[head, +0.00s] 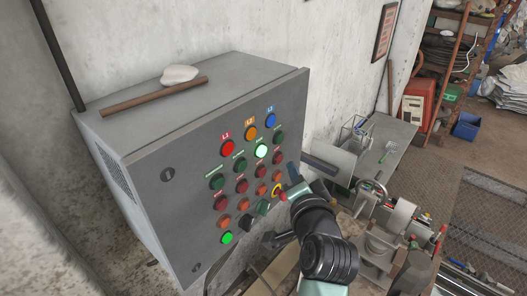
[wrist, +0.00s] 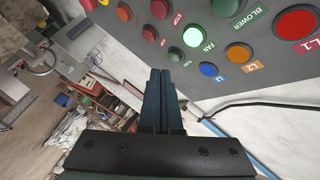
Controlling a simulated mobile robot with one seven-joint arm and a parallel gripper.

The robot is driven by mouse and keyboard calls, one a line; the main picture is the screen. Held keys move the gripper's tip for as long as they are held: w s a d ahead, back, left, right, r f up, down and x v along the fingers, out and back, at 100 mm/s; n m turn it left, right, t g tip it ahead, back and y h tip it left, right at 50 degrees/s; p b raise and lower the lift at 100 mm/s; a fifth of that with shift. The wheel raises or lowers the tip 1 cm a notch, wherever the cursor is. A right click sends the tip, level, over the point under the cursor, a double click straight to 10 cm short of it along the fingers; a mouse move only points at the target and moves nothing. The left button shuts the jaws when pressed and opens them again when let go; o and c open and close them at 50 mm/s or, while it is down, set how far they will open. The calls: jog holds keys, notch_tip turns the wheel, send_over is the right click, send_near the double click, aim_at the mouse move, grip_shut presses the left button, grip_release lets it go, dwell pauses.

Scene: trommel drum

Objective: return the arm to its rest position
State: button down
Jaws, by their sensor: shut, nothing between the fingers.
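My gripper (wrist: 161,85) is shut and empty in the wrist view, its two dark fingers together in front of the panel's lower part of the picture. A lit green button (head: 261,151) and a lit green one at lower left (head: 226,238) glow. The cabinet also shows in the wrist view (wrist: 275,65).
A brown bar (head: 153,97) and a pale lump (head: 180,74) lie on the cabinet top. A bench with machinery (head: 385,215) stands to the right of my arm. A blue bin (head: 467,126) and shelves are farther back. Open floor lies at the right.

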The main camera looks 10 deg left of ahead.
jog(key=s+r+n+t+h+b, duration=0.1)
jog(key=s+r+n+t, duration=0.15)
jog(key=r, duration=0.75)
jog(key=s+a+r+n+t+b, duration=0.1)
jog(key=s+r+n+t, duration=0.2)
jog(key=r, duration=0.6)
jog(key=s+r+n+t+h+b, duration=0.1)
jog(key=s+r+n+t, duration=0.2)
jog(key=r, duration=0.7)
jog(key=s+r+t+h, duration=0.1)
jog(key=s+r+t, duration=0.3)
jog(key=s+r, duration=0.5)
jog(key=s, duration=0.3)
jog(key=shift+s+r+n, duration=0.2)
jog(key=shift+n, duration=0.15)
jog(key=shift+f+b, duration=0.1)
jog(key=shift+b, duration=0.2)
